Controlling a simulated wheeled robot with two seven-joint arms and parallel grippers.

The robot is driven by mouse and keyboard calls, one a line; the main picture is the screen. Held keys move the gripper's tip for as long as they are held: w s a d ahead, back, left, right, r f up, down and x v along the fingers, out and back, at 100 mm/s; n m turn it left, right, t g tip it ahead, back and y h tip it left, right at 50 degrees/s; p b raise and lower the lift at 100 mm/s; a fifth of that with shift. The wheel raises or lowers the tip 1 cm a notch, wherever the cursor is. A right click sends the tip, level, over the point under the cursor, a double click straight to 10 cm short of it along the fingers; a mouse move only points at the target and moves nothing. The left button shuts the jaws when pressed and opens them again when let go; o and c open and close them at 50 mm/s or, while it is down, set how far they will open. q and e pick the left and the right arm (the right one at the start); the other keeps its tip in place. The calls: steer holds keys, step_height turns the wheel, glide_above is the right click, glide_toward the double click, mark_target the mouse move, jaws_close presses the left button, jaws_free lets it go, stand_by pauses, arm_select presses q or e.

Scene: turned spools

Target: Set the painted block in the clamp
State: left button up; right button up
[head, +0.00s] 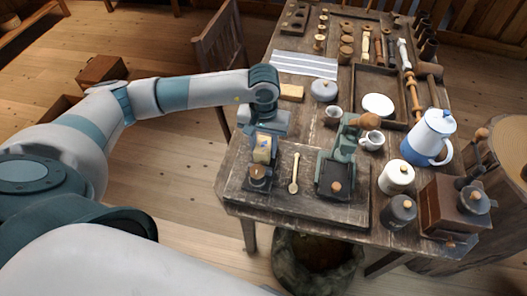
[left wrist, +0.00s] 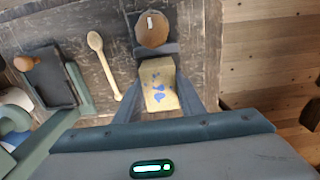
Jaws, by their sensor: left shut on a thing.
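The painted block (head: 262,154) is pale yellow with blue paint marks. My left gripper (head: 264,143) is shut on it, and the left wrist view shows the block (left wrist: 158,88) between the fingers. Just in front of the block in the head view is a small dark fixture with a round wooden top (head: 257,175); the wrist view shows that top (left wrist: 152,29) just beyond the block. Any gap beneath the block is hard to judge. A green and dark fixture with wooden knobs (head: 334,178) stands to the right; I cannot tell which fixture is the clamp. My right gripper is out of view.
A wooden spoon (head: 294,174) lies between the two fixtures on the worn table. A white lidded jar (head: 396,177), a dark jar (head: 398,212), a blue-and-white pot (head: 428,138) and a brown box (head: 452,208) crowd the right side. A striped cloth (head: 304,65) lies farther back.

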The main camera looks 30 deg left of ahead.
mark_target(263, 154)
arm_select(q)
step_height(263, 154, down, 3)
steer(key=shift+r+p, duration=0.15)
steer(key=shift+p, duration=0.3)
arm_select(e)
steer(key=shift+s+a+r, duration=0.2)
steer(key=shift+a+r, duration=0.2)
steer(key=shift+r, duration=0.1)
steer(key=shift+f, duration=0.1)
arm_select(q)
steer(key=shift+f+b, duration=0.2)
steer(key=shift+b, duration=0.1)
steer(key=o, duration=1.1)
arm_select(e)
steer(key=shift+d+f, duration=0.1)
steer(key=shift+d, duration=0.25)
